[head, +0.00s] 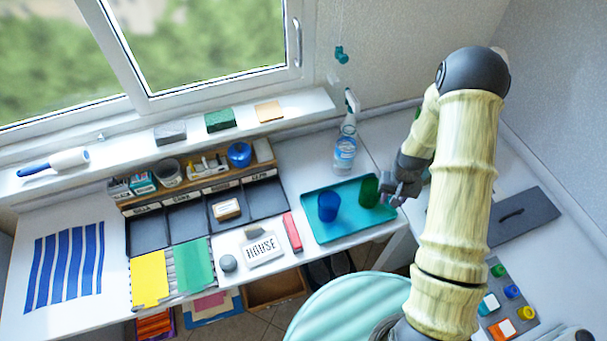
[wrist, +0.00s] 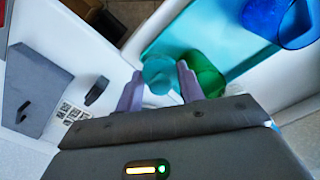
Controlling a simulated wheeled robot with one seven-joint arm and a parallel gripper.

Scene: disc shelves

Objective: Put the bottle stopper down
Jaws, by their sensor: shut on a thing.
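The bottle stopper (wrist: 158,76) is a teal, rounded piece between the two pale purple fingers of my gripper (wrist: 158,70) in the wrist view. My gripper is shut on it. In the head view my gripper (head: 390,190) is at the right end of the teal tray (head: 320,232), beside the green cup (head: 369,190). The stopper cannot be made out there. In the wrist view the green cup (wrist: 207,76) is just right of the right finger. I cannot tell how high the stopper is above the surface.
A blue cup (head: 328,207) stands on the tray's left part. A clear spray bottle (head: 345,150) stands behind the tray. A dark grey panel with a handle (head: 520,217) lies on the right counter. White counter between tray and panel is partly hidden by my arm.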

